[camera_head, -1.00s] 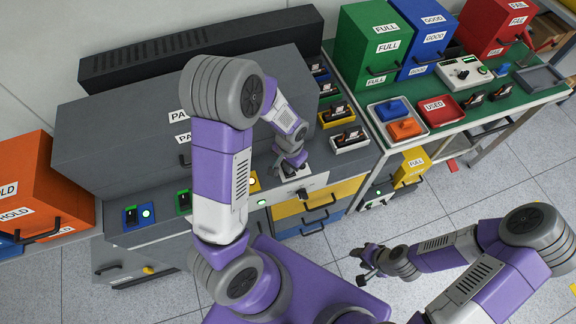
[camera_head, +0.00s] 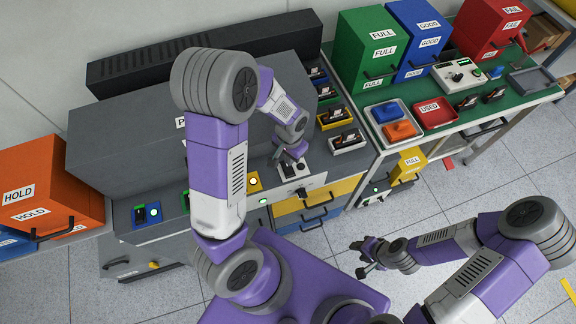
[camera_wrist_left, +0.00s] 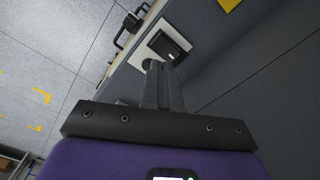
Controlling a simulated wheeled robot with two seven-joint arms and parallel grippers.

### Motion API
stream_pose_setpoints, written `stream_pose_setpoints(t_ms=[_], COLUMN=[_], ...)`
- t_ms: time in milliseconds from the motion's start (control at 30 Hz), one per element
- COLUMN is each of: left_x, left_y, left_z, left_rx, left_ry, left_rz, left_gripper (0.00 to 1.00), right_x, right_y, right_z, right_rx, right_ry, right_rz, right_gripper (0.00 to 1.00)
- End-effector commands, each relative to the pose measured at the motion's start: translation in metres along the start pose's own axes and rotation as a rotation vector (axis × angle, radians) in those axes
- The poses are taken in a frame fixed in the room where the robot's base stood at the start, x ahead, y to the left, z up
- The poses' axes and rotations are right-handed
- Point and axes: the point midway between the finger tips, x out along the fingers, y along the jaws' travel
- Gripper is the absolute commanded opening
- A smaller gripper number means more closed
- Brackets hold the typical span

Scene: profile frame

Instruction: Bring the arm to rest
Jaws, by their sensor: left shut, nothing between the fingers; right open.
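My left arm comes in from the left in the head view, bent at the elbow over the grey bench. My left gripper (camera_head: 288,164) is low over the bench's front edge, beside a small white-topped panel (camera_head: 294,168). In the left wrist view its fingers (camera_wrist_left: 160,85) are together and empty, in front of a white-and-black device (camera_wrist_left: 160,45); I cannot tell whether they touch it. My right gripper (camera_head: 362,257) is open and empty over the tiled floor at the lower right.
A grey cabinet (camera_head: 110,150) stands on the bench. An orange HOLD bin (camera_head: 45,180) is at the left. Green (camera_head: 372,50), blue (camera_head: 420,40) and red (camera_head: 490,28) bins stand on the green-topped bench at the right.

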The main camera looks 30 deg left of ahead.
Motion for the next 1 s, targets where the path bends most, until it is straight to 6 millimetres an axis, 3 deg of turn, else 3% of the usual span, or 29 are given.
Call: stream_pose_setpoints(t_ms=[333,433,567,700,800,1000], left_x=[0.001,0.009,0.051,0.112,0.142,0.168], left_y=[0.000,0.005,0.032,0.079,0.109,0.143], left_z=[0.000,0.002,0.013,0.038,0.057,0.081], left_rx=[0.000,-0.005,-0.044,-0.153,-0.251,-0.390], left_ry=[0.000,-0.002,-0.003,0.005,0.013,0.024], left_rz=[0.000,0.014,0.091,0.218,0.289,0.356], left_gripper=[0.00,0.00,0.00,0.00,0.00,0.00], right_x=[0.001,0.001,0.006,0.012,0.016,0.020], right_y=[0.000,0.001,0.002,0.005,0.006,0.007], right_z=[0.000,0.000,0.000,-0.001,-0.001,-0.001], right_rx=[0.000,0.000,0.000,0.000,0.000,0.000], right_ry=[0.000,0.000,0.000,0.000,0.000,0.000], right_rz=[0.000,0.000,0.000,0.000,0.000,0.000], right_gripper=[0.43,0.43,0.43,0.43,0.43,0.43])
